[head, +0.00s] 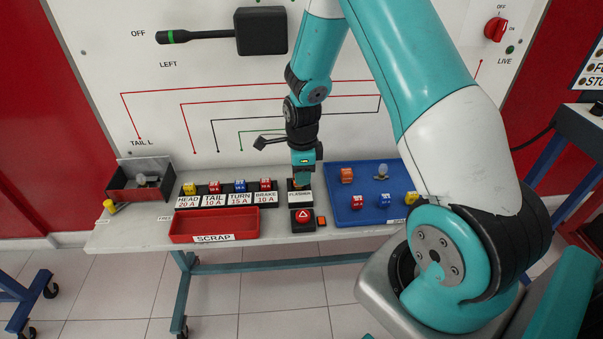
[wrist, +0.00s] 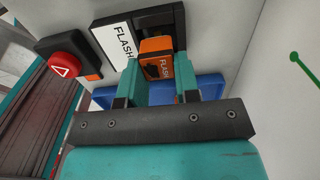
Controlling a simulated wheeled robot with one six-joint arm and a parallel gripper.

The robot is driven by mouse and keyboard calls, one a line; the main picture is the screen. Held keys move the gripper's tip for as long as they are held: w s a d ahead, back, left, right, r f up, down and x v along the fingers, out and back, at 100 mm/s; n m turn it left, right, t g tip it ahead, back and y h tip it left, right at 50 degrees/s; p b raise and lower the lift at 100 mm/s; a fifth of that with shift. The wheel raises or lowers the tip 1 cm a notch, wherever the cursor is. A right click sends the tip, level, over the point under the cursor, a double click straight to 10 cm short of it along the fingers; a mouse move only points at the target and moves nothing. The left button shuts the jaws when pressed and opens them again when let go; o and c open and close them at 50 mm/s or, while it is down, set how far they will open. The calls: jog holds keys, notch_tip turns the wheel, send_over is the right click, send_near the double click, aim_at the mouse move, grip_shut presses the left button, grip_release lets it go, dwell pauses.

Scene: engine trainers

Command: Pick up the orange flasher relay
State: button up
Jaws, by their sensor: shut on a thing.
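An orange flasher relay (wrist: 157,46), its face lettered "FLASH", sits between the two teal fingers of my gripper (wrist: 160,75) in the wrist view. The fingers are shut on its sides. It is at the black socket (wrist: 180,25) beside the white FLASHER label (wrist: 122,42); I cannot tell whether it is still seated. In the head view my gripper (head: 302,178) points down over the FLASHER socket (head: 299,197) and mostly hides this relay.
A row of colored fuses in labelled holders (head: 239,187) stands left of my gripper. The red SCRAP tray (head: 213,226) lies in front of them. A hazard button (head: 302,215) stands in front of the socket. The white panel (head: 230,100) rises close behind.

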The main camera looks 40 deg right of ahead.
notch_tip(320, 180, up, 3)
jog(key=shift+f+p, duration=0.1)
jog(key=shift+p, duration=0.8)
jog(key=s+a+p, duration=0.9)
jog(key=s+a, duration=0.1)
jog(key=s, duration=0.5)
jog(key=shift+r+p, duration=2.45)
jog(key=shift+r, duration=0.1)
jog(key=shift+w, duration=0.1)
